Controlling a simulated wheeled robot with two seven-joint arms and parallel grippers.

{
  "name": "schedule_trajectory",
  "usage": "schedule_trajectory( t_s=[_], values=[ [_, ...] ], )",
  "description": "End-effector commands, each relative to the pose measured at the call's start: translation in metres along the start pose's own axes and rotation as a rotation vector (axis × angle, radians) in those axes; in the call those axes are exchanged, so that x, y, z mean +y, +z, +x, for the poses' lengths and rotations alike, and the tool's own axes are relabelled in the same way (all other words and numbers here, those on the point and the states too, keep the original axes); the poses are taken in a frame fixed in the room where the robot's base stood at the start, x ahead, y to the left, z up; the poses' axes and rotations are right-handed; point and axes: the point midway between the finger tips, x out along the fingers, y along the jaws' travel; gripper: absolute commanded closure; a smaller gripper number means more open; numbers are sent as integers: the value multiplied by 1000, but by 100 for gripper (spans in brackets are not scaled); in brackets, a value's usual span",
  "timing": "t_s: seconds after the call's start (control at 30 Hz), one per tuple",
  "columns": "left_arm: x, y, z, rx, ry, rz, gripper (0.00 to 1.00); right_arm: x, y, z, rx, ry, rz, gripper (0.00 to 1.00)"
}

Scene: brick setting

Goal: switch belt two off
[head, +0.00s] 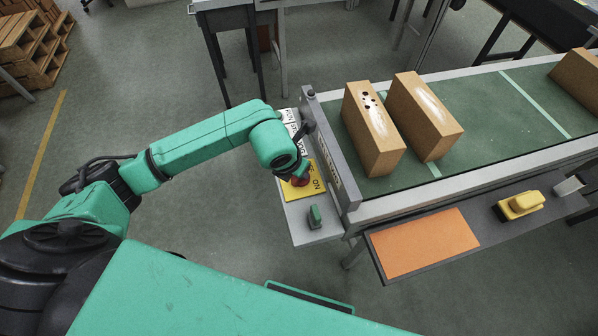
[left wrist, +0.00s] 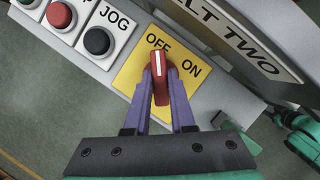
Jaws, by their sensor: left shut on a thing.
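A red rotary knob (left wrist: 161,78) with a white line sits on a yellow plate (left wrist: 132,72) marked OFF and ON in the left wrist view. The white line points up toward the OFF label. My left gripper (left wrist: 161,82) has its purple fingers shut on the knob, one on each side. In the head view my left gripper (head: 301,172) is over the yellow plate (head: 318,186) at the end of the belt, and partly hides the red knob (head: 300,181). A sign (left wrist: 236,40) beside the plate reads "LT TWO", its start cut off. My right gripper is out of view.
A red button (left wrist: 60,15) and a black button (left wrist: 97,40) beside JOG are on the same panel. A green switch (head: 314,216) stands near its front edge. Boxes (head: 372,130) stand on the green belt (head: 480,105). An orange mat (head: 425,243) and a yellow object (head: 521,205) lie alongside.

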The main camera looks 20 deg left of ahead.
Motion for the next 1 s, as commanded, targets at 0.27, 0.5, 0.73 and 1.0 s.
schedule_trajectory(
  t_s=[0.27, 0.5, 0.73, 1.0],
  values=[
    [0, 2, 0, -5, 32, -77, 100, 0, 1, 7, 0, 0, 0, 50],
    [0, 2, -1, -5, 37, -90, 100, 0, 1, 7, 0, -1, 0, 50],
    [0, 2, -1, -5, 38, -90, 100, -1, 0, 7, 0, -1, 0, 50],
    [0, 1, -1, -2, 37, -88, 48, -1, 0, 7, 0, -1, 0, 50]
  ],
)
